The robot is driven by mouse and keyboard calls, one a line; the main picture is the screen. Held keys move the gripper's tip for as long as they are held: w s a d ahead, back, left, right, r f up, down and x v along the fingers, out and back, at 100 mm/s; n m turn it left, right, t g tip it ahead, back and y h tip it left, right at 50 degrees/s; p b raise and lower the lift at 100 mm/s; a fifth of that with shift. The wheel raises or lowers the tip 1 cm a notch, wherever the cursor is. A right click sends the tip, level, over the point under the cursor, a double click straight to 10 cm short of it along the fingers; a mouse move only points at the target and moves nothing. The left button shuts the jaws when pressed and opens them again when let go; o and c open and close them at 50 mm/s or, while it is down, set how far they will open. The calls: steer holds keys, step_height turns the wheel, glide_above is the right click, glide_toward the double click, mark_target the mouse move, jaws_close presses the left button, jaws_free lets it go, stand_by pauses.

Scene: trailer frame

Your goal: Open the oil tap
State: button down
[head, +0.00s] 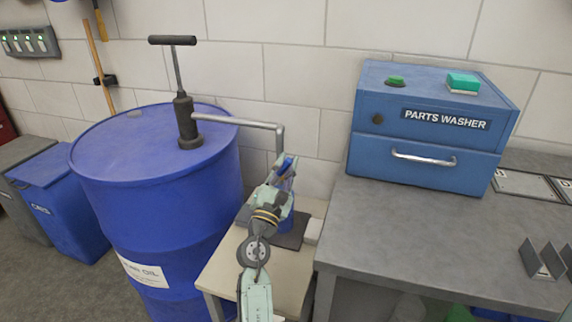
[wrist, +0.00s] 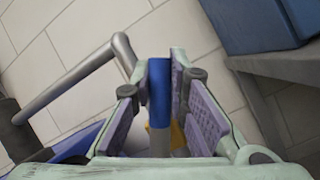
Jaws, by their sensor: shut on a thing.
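The blue oil drum (head: 150,190) stands at the left with a hand pump (head: 186,120) on top. The pump's grey pipe (head: 240,121) runs right and bends down towards my gripper (head: 284,174); it also shows in the wrist view (wrist: 80,75). My gripper is shut on a narrow upright blue handle (wrist: 160,90), apparently the oil tap's, which lies between both finger pads. The handle's blue top shows at the fingers in the head view (head: 289,160). The tap's body and outlet are mostly hidden behind my gripper.
A small pale table (head: 234,262) stands below my gripper, with a dark mat (head: 290,241) and a partly hidden blue object (head: 287,224). The grey workbench (head: 400,225) and blue parts washer (head: 425,135) are close on the right. The tiled wall is behind.

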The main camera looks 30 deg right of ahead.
steer(key=c, duration=1.5)
jaws_free()
steer(key=shift+c, duration=0.2)
steer(key=v, duration=1.2)
